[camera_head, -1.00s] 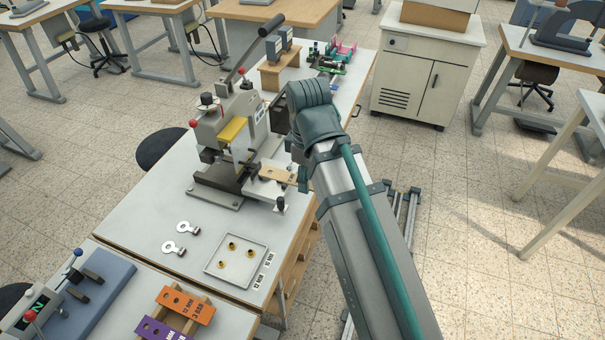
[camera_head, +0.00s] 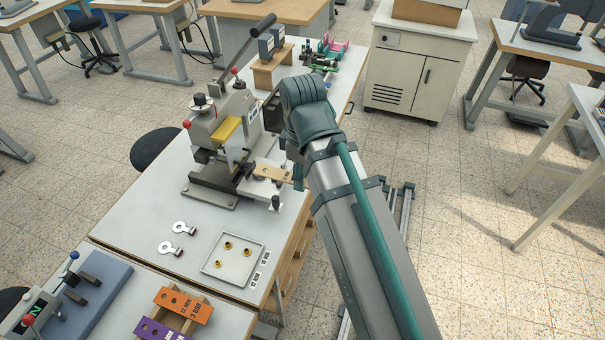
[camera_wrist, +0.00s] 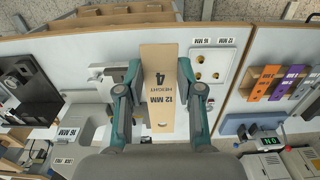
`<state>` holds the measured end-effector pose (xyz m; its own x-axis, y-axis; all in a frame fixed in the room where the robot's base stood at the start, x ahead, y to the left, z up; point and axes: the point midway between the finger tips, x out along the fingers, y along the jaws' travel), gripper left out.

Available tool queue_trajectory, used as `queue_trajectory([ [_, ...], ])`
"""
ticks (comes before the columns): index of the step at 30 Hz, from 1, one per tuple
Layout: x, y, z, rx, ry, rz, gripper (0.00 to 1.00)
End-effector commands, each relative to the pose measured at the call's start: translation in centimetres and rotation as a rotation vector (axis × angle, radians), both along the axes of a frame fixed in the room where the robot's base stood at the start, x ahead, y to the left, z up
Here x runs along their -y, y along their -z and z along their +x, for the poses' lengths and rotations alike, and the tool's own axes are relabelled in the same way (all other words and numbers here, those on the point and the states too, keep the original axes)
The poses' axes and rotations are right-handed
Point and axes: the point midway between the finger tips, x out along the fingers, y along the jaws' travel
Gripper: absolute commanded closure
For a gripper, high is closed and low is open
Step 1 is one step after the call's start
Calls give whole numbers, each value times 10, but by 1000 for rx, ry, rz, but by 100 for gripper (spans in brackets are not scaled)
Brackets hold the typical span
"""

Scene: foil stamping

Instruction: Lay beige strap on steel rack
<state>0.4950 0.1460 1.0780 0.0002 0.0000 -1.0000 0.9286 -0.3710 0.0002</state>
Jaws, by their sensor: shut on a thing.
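My gripper (camera_wrist: 158,72) is shut on the beige strap (camera_wrist: 160,105), a flat plate marked "12 MM HEIGHT 4", with a finger along each long edge. A rack (camera_head: 198,295) holding an orange strap (camera_head: 183,304) and a purple strap (camera_head: 157,331) stands at the bottom of the head view. These straps also show at the right in the wrist view, orange (camera_wrist: 264,82) and purple (camera_wrist: 285,83).
The stamping press (camera_head: 228,135) with its long lever stands close left of the strap. A shallow tray (camera_head: 212,268) with brass pieces and two ring tags (camera_head: 183,228) lie nearer. A blue-based device (camera_head: 95,295) stands left of the rack. The white tabletop (camera_head: 140,215) has bare room.

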Motion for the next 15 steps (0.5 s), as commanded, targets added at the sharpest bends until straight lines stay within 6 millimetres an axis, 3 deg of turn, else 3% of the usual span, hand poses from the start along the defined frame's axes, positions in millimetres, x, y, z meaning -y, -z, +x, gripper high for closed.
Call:
queue_trajectory([
  [15,0,-17,0,0,0,0,87],
])
